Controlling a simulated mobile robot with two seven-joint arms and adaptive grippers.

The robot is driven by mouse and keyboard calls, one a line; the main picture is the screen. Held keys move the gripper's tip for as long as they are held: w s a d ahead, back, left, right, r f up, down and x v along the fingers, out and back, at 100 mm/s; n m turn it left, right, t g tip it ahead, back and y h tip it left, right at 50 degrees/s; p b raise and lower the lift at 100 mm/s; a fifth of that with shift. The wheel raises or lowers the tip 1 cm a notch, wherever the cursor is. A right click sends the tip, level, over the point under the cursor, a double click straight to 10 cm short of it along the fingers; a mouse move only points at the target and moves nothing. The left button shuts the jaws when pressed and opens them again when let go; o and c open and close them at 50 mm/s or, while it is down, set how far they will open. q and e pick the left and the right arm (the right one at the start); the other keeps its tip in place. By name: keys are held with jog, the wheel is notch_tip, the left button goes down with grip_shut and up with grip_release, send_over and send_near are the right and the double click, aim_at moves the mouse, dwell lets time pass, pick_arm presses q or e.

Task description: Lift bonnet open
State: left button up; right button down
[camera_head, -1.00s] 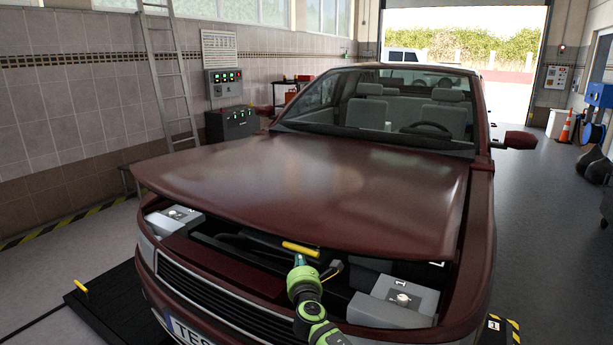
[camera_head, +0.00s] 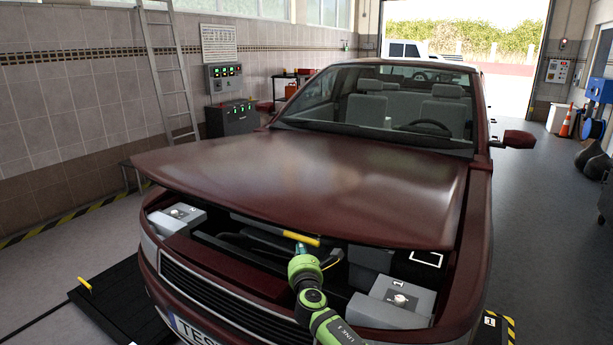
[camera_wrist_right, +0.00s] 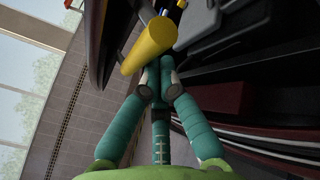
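The dark red bonnet (camera_head: 300,180) of the car is raised a little at its front edge, with a dark gap over the engine bay. A yellow handle (camera_head: 301,239) sits under the middle of that edge. My right gripper (camera_head: 300,249) is at the handle from below. In the right wrist view, its teal fingers (camera_wrist_right: 161,70) are drawn together at the yellow handle (camera_wrist_right: 150,45). The handle covers the fingertips, so the exact contact is partly hidden. My left gripper is in neither view.
Grey boxes (camera_head: 393,301) sit in the engine bay on both sides of my arm. The grille (camera_head: 215,298) is below. A ladder (camera_head: 166,70) leans on the left wall. A black floor platform (camera_head: 125,300) lies at left.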

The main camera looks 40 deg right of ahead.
jog(key=shift+w+d+r+p, duration=0.1)
jog(key=shift+d+r+p, duration=0.15)
jog(key=shift+r+p, duration=1.25)
jog(key=shift+w+d+r+p, duration=0.1)
jog(key=shift+d+r+p, duration=0.2)
jog(key=shift+r+p, duration=1.2)
jog(key=shift+w+d+r+p, duration=0.1)
jog(key=shift+d+r+p, duration=0.15)
jog(key=shift+r+p, duration=1.25)
jog(key=shift+r+b, duration=0.45)
jog(key=shift+b, duration=0.05)
notch_tip(320, 180, up, 8)
jog(key=d+p, duration=0.2)
jog(key=p, duration=0.6)
notch_tip(320, 180, up, 5)
send_over(304, 224)
jog(key=d, duration=0.3)
jog(key=shift+w+a+f, duration=0.1)
jog(key=shift+w+a, duration=0.05)
jog(key=shift+w, duration=0.3)
